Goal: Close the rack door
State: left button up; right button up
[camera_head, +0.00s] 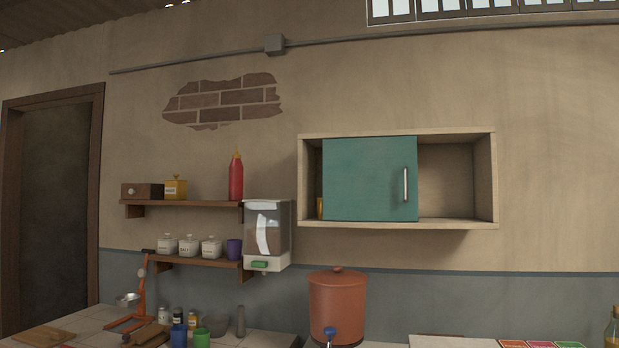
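A wooden wall rack (486,178) hangs at the right of the head view. Its teal door (362,180) has an upright metal handle (405,184) near its right edge. The door covers the middle and left-centre of the rack front. The right part of the rack is open and looks empty inside. A narrow gap shows at the left, with a small yellow item (320,207) in it. Neither of my grippers is in view.
Below the rack, a terracotta water pot (338,305) with a blue tap stands on the counter. A dispenser (267,235) and two shelves (190,203) with jars and a red bottle (236,177) are at left. The wall right of the rack is clear.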

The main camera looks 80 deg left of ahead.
aim_at(373, 179)
jog(key=u, duration=2.15)
jog(key=i+u, duration=0.1)
jog(key=u, duration=0.15)
